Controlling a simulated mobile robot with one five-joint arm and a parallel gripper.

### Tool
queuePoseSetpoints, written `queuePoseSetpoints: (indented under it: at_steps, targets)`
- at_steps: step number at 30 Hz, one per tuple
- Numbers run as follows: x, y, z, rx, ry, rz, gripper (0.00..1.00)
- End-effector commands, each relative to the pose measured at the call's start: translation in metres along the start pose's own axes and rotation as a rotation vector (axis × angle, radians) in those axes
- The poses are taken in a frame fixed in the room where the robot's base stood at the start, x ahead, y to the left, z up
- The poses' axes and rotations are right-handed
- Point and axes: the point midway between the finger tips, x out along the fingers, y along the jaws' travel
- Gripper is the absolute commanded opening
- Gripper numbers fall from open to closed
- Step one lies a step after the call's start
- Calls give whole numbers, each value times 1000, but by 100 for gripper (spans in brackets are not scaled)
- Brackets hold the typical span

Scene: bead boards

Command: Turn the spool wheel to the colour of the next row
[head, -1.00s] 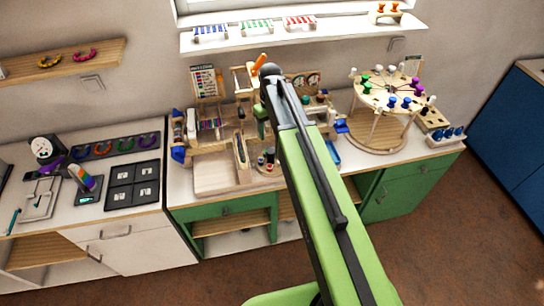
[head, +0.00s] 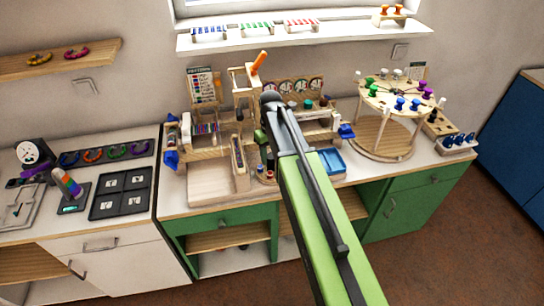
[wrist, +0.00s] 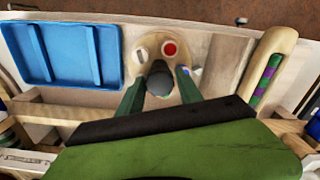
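A small round wooden disc (wrist: 203,52), which looks like the spool wheel, lies below my gripper in the wrist view. It carries a red-topped spool (wrist: 169,48), a white one (wrist: 141,53) and a blue-and-white piece (wrist: 194,71). My gripper (wrist: 158,88) has its two green fingers spread over the disc, either side of a dark grey rounded knob or spool (wrist: 159,79). Gaps show on both sides of it. In the head view the disc (head: 265,180) is partly hidden by my arm. A pattern card (head: 202,86) stands behind; its rows are too small to read.
A blue tray (wrist: 60,55) lies left of the disc in the wrist view, and a wooden holder with a purple-and-green strip (wrist: 268,75) right. In the head view, a tall round stand with coloured knobs (head: 384,137) is at right and a wooden tray (head: 212,186) at left.

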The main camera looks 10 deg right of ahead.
Motion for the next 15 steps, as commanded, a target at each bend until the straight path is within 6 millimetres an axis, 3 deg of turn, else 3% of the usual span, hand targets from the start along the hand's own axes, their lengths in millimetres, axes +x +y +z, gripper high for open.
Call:
queuePoseSetpoints:
  at_steps: [1,9,15]
  targets:
    - [0,0,0,0,0,0,34]
    - [0,0,0,1,0,0,0]
    - [0,2,1,11,-1,2,0]
